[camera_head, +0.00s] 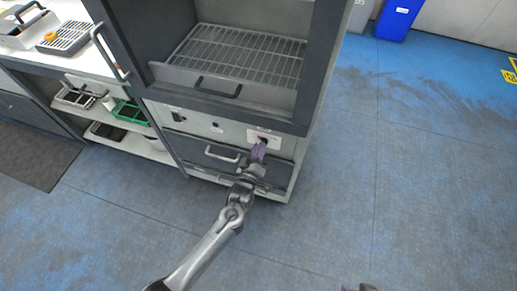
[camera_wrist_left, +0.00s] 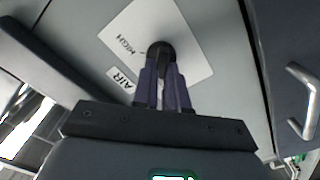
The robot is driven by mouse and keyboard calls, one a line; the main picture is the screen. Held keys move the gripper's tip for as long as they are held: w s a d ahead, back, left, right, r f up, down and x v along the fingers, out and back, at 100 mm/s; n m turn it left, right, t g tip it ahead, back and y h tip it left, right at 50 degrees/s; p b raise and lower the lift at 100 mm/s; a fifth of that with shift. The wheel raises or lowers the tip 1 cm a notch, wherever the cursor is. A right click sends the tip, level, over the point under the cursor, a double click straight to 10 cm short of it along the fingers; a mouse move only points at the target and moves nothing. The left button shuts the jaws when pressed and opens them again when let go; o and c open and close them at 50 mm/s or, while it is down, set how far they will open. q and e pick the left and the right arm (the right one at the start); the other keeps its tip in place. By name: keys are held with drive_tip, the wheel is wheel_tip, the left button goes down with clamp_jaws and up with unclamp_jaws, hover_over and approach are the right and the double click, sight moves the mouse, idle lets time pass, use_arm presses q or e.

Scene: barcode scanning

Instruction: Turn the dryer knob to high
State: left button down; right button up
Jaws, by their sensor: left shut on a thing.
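The dryer (camera_head: 230,130) is a grey cabinet with a wire rack in its upper chamber. My left gripper (camera_wrist_left: 162,75) has purple fingers and is shut on the knob, with a fingertip on each side. In the head view, my left gripper (camera_head: 259,151) reaches the white plate on the front panel's right and hides most of the knob. My right gripper's fingers do not show.
A drawer handle (camera_head: 222,153) lies left of and below my left gripper. A side bench (camera_head: 75,85) with trays stands at the left. A blue bin (camera_head: 398,18) is at the back right. The blue floor (camera_head: 400,180) right of the dryer is clear.

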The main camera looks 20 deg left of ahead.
use_arm(q)
drive_tip(key=shift+d+m+p, duration=0.15)
drive_tip(key=shift+m+p, duration=0.95)
drive_tip(key=shift+m, duration=1.85)
drive_tip(key=shift+d+m+p, duration=0.15)
drive_tip(key=shift+m+p, duration=1)
drive_tip(key=shift+m, duration=1.85)
drive_tip(key=shift+d+m+p, duration=0.15)
drive_tip(key=shift+m+p, duration=0.95)
drive_tip(key=shift+m, duration=1.85)
drive_tip(key=c, duration=1.2)
unclamp_jaws()
drive_tip(key=shift+o, duration=0.2)
